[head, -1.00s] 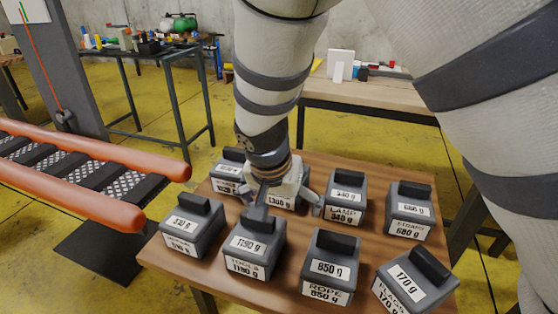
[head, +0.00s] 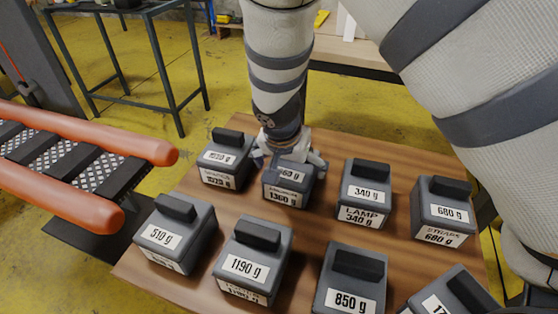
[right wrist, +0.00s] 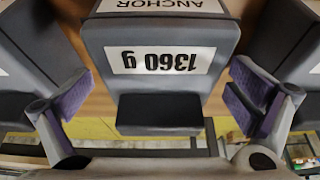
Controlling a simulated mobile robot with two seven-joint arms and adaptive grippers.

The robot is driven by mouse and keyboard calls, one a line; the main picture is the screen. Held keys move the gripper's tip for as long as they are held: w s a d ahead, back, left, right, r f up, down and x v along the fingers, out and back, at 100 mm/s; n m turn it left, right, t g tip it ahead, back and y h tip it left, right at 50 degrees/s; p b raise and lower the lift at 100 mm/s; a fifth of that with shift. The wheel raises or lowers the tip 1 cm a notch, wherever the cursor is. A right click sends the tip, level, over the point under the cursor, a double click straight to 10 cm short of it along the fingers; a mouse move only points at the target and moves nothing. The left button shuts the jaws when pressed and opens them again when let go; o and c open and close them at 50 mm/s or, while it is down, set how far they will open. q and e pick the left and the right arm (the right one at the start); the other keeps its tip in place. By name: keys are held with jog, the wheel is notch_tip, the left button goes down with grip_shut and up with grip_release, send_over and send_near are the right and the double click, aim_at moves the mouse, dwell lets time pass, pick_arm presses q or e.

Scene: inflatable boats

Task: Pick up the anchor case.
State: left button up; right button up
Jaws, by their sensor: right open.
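The anchor case (head: 285,196) is a dark grey box labelled 1360 g. It stands in the back row of the table in the head view. My right gripper (head: 288,161) is at its top and far side, pointing down, and hides its handle there. In the right wrist view the anchor case (right wrist: 160,85) fills the middle, label upside down, with ANCHOR on its front and a black block handle. The open fingers of my right gripper (right wrist: 163,98) stand on either side of the case with gaps; no grip shows. My left gripper is not in view.
The wooden table (head: 225,225) holds several similar cases. A 1020 g case (head: 225,160) stands left of the anchor case and the lamp case (head: 363,195) right. The 1190 g case (head: 255,262) is in front. An orange-railed conveyor-like rack (head: 75,160) lies left.

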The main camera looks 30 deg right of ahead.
jog(key=shift+x, duration=1.1)
jog(key=shift+w+f, duration=0.1)
jog(key=shift+f, duration=0.25)
jog(key=c, duration=1.5)
jog(key=shift+r, duration=0.15)
jog(key=c, duration=0.4)
jog(key=shift+d+r, duration=0.1)
